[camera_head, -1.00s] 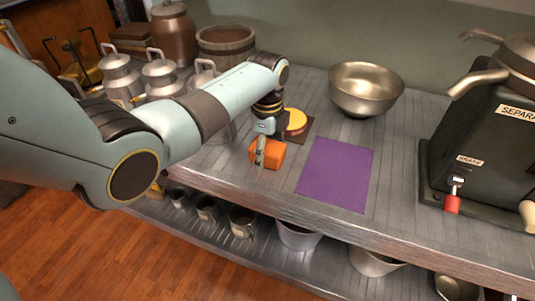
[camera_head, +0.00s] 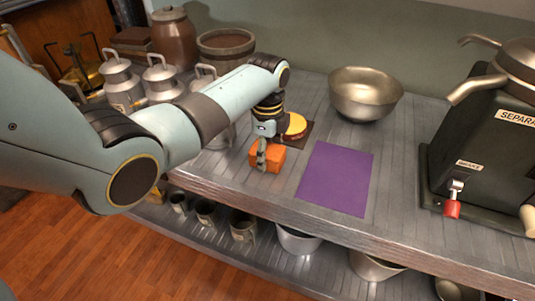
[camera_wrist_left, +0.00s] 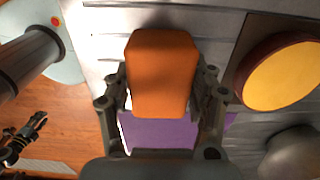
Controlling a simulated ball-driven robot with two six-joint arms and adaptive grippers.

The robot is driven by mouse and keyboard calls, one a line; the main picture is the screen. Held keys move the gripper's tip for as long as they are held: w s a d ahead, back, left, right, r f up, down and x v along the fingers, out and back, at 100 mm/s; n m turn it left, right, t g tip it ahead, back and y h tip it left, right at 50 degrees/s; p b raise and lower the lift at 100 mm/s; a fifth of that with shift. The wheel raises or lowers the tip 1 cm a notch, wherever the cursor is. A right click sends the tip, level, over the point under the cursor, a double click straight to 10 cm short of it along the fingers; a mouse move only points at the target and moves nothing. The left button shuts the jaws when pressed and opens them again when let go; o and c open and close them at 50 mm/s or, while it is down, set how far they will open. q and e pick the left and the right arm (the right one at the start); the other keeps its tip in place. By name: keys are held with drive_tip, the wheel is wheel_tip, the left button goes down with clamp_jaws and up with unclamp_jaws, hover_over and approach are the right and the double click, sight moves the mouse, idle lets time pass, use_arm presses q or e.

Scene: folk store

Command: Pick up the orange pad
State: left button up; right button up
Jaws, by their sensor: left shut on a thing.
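The orange pad (camera_head: 273,160) is a small block near the front edge of the grey counter, left of the purple mat (camera_head: 336,180). My left gripper (camera_head: 261,157) is over it from above, with its fingers down at the pad. In the left wrist view the orange pad (camera_wrist_left: 161,72) sits between the two fingers (camera_wrist_left: 163,92), which are shut on its sides. From the head view I cannot tell whether the pad is clear of the counter.
A yellow-topped round thing (camera_head: 294,125) on a dark square lies just behind the pad. A metal bowl (camera_head: 365,93) stands at the back. A dark separator machine (camera_head: 490,140) is at the right. Metal cans (camera_head: 122,85) stand at the left. Mugs and pots fill the lower shelf.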

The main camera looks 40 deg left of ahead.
sight(271, 147)
use_arm(q)
drive_tip(key=r, duration=0.2)
drive_tip(key=w+r, duration=0.1)
drive_tip(key=r, duration=0.1)
drive_tip(key=shift+d+r, duration=0.1)
drive_tip(key=shift+d, duration=0.15)
drive_tip(key=w+d+r+b, duration=0.1)
drive_tip(key=w+d+r, duration=0.5)
drive_tip(key=w, duration=0.2)
drive_tip(key=shift+w+r, duration=0.15)
drive_tip(key=shift+w, duration=0.2)
drive_tip(key=shift+d, duration=0.1)
